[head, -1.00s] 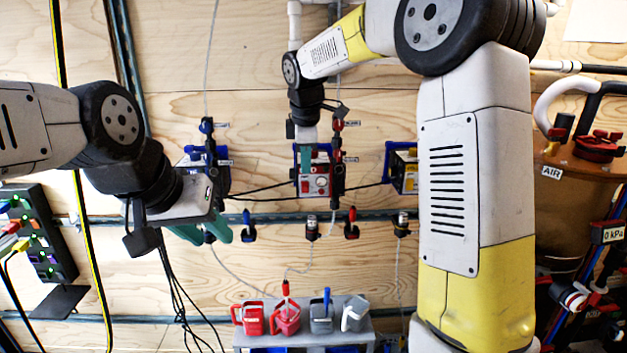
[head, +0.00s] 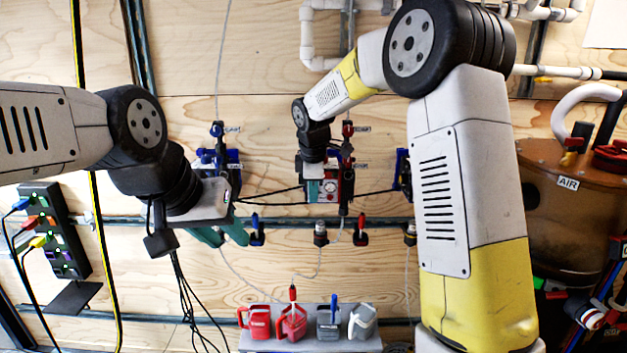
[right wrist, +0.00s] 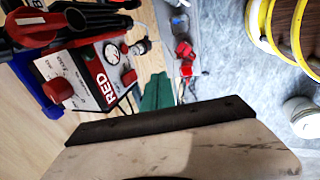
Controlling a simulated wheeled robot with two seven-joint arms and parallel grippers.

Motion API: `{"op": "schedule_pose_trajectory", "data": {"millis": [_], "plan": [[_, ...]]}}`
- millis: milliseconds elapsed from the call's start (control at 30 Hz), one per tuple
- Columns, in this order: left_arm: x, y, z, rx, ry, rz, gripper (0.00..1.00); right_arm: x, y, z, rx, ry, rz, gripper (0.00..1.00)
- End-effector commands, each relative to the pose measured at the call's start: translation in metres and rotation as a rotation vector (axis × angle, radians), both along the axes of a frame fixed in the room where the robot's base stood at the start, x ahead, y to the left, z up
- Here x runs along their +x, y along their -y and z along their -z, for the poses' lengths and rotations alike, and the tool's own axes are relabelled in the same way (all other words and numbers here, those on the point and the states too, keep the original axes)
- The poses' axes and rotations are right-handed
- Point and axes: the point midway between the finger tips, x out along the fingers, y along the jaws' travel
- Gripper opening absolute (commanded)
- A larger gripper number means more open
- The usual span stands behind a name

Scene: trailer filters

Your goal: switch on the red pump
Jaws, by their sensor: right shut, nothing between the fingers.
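The red pump (head: 331,189) is a small red box with a pale front on the wooden wall, in the middle of the head view. In the right wrist view the pump (right wrist: 95,82) is close at upper left, with a "RED" label, a round white gauge and red knobs. My right gripper (right wrist: 158,92) has green fingers, shut and empty, just beside the pump's front; I cannot tell whether they touch it. In the head view my right wrist hides its fingers and the pump's top. My left gripper (head: 222,235) is open and empty, left of and below the pump.
A blue pump (head: 218,158) is left of the red one, and another blue-framed unit (head: 403,172) is partly hidden behind my right arm. A grey shelf (head: 310,342) with red and grey jugs stands below. A brown tank labelled AIR (head: 560,200) is at right.

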Motion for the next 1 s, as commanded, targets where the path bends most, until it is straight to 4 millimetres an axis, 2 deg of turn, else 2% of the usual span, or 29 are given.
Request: {"op": "schedule_pose_trajectory", "data": {"millis": [100,200,400,1000], "plan": [[0.0,0.0,0.0,0.0,0.0,0.0,0.36,0.008,0.0,0.024,-0.001,-0.003,-0.001,0.0],[0.0,0.0,0.0,0.0,0.0,0.0,0.36,0.027,0.0,0.023,-0.001,0.001,0.001,0.0],[0.0,0.0,0.0,0.0,0.0,0.0,0.36,0.044,0.0,0.024,0.0,0.002,0.001,0.0],[0.0,0.0,0.0,0.0,0.0,0.0,0.36,0.052,0.0,0.026,0.0,0.001,-0.001,0.0]]}}
